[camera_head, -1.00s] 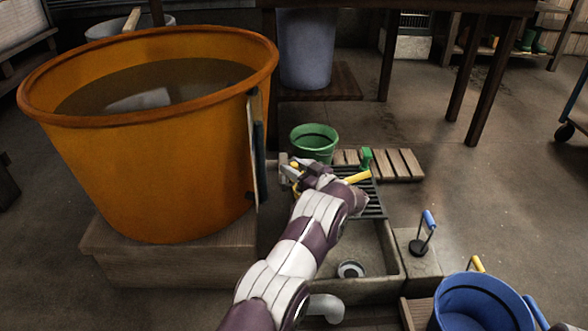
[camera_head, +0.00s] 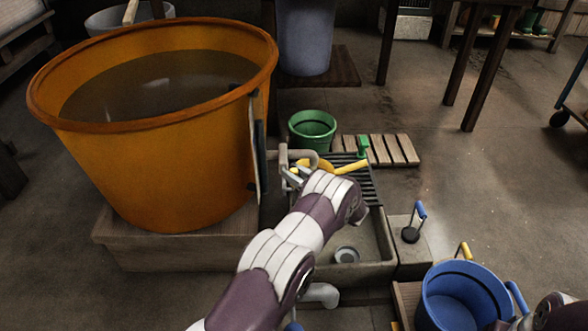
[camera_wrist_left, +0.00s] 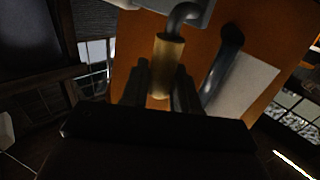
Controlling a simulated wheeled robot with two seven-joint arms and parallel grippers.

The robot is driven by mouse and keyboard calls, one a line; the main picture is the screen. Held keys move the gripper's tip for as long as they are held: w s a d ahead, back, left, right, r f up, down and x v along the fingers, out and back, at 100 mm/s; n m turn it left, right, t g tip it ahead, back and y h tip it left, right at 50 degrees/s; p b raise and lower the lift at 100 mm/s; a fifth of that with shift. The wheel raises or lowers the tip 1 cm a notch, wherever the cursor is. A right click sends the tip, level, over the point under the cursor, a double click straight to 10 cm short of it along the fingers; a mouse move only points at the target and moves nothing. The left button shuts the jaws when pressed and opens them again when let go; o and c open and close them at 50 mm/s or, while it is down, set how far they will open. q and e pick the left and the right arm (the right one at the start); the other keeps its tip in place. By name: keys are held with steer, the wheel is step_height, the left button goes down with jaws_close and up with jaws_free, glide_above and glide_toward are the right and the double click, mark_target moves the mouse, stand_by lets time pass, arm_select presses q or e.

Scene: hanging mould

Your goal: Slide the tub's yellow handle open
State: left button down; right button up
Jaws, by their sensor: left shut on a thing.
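The orange tub (camera_head: 150,170), filled with murky water, stands on a wooden block. A pale panel (camera_head: 253,150) and a dark upright part are on its right side. In the left wrist view, the yellow handle (camera_wrist_left: 168,66) hangs from a bent grey rod (camera_wrist_left: 183,15) in front of the orange tub wall. My left gripper (camera_wrist_left: 161,88) is shut on this handle, with one dark finger on each side. In the head view, my left gripper (camera_head: 291,178) is beside the tub's right side, and the wrist partly hides the handle. My right gripper is outside the views.
A green bucket (camera_head: 312,129) and slatted wood (camera_head: 394,149) lie behind the gripper. A dark grate and stone basin (camera_head: 372,258) are beside and below my arm. A blue bucket (camera_head: 438,300) stands front right. Open floor lies to the right.

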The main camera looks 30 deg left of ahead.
arm_select(q)
steer(key=c, duration=1)
jaws_free()
steer(key=shift+s+d+f, duration=0.1)
steer(key=shift+s+f, duration=0.05)
steer(key=shift+s, duration=0.1)
steer(key=shift+d, duration=0.3)
steer(key=p+v, duration=0.5)
steer(key=v, duration=0.7)
steer(key=shift+d, duration=0.1)
